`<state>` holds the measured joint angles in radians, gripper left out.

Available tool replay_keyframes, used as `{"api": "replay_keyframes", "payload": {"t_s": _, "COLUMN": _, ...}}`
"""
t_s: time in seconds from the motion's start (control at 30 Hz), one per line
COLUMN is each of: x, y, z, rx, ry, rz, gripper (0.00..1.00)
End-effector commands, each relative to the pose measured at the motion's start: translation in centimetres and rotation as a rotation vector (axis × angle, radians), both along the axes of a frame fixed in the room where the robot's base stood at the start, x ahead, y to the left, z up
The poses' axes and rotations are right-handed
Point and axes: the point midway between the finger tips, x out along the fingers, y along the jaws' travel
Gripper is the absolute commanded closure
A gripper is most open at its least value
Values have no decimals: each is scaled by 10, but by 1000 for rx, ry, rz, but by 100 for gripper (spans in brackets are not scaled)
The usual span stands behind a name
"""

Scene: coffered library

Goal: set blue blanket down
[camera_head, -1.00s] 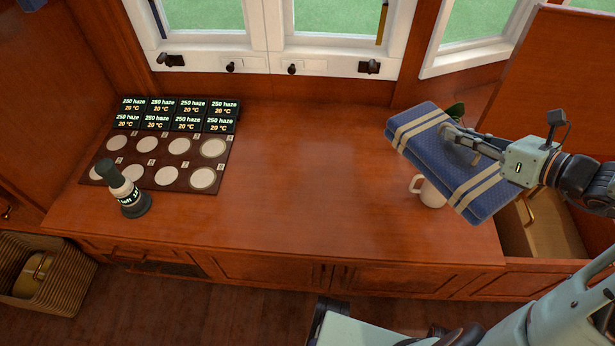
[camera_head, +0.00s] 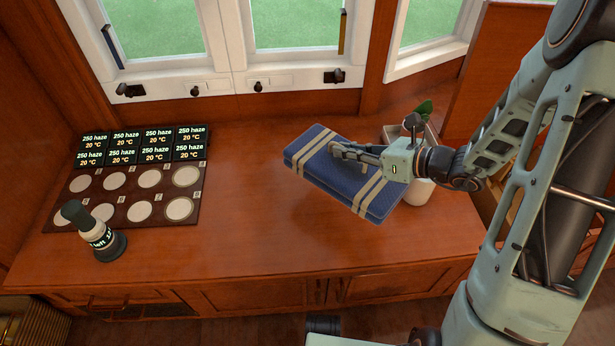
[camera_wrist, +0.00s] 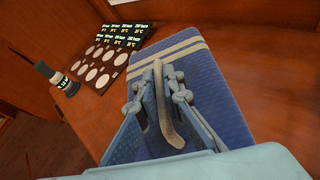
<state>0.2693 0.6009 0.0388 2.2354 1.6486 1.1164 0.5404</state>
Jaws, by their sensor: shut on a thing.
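The blue blanket (camera_head: 325,170) is folded into a flat rectangle with tan stripes near its ends. My gripper (camera_head: 340,150) is shut on it. In the head view the blanket is over the right part of the wooden counter (camera_head: 240,235), tilted a little; I cannot tell whether its underside touches the wood. In the wrist view the blanket (camera_wrist: 215,90) fills the middle, and my gripper's fingers (camera_wrist: 160,75) pinch a raised tan strip on it.
A dark tray of pale discs (camera_head: 130,190) and a dark green-topped stamp-like object (camera_head: 95,235) are at left. The counter's middle is clear.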

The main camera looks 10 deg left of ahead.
Motion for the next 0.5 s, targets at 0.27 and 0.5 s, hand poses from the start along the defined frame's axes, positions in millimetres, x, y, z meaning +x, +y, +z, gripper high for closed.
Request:
{"api": "replay_keyframes", "payload": {"t_s": 0.27, "x": 14, "y": 59, "z": -43, "rx": 3, "ry": 1, "rz": 3, "gripper": 100}}
{"api": "replay_keyframes", "payload": {"t_s": 0.5, "x": 21, "y": 80, "z": -67, "rx": 2, "ry": -2, "rz": 0, "gripper": 100}}
